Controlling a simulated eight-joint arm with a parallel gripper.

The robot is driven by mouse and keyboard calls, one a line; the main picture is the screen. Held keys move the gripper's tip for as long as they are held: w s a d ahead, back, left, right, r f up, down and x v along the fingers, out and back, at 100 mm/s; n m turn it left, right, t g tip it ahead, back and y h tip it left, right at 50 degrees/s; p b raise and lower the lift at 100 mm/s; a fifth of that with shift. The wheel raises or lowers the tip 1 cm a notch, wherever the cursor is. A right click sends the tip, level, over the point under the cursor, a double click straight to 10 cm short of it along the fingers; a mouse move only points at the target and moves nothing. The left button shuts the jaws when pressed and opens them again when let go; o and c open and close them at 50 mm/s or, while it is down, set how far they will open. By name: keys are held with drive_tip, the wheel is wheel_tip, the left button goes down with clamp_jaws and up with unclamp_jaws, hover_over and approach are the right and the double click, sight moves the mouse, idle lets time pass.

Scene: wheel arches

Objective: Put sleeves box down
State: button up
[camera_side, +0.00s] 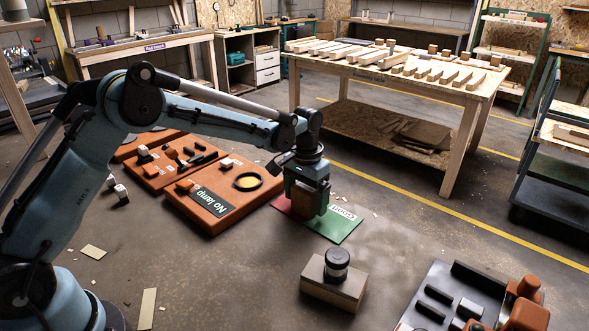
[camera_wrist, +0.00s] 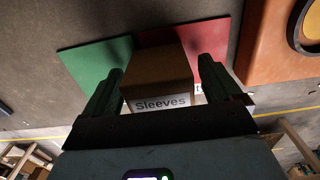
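The sleeves box is a brown block with a white "Sleeves" label. In the wrist view the sleeves box (camera_wrist: 158,72) sits between the two green fingers of my gripper (camera_wrist: 160,88), with a finger close against each side. In the side view my gripper (camera_side: 307,205) points down, and the brown box (camera_side: 304,201) shows between its fingers, partly covered. The box is over the mat (camera_side: 334,226), which is half red and half green with a white label. I cannot tell whether the box's bottom touches the mat.
An orange board (camera_side: 215,207) marked "No lamp" lies just left of the mat. A brown block with a black cylinder (camera_side: 336,264) on it stands in front. A dark tray (camera_side: 447,290) with black and orange parts is at the lower right. A wooden workbench (camera_side: 380,62) stands behind.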

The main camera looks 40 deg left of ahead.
sight(304, 188)
drive_tip(key=shift+r, duration=0.15)
wheel_tip(304, 188, up, 12)
drive_tip(key=shift+f, duration=0.25)
drive_tip(key=s+a+r+t, duration=0.2)
drive_tip(key=s+r+t, duration=0.3)
drive_tip(key=s, duration=0.7)
drive_tip(key=s+a+f+t, duration=0.1)
drive_tip(key=s+f, duration=0.3)
drive_tip(key=s, duration=0.6)
drive_tip(key=shift+a+f+t, duration=0.25)
drive_tip(key=shift+f+t, duration=0.05)
drive_tip(key=shift+t, duration=0.3)
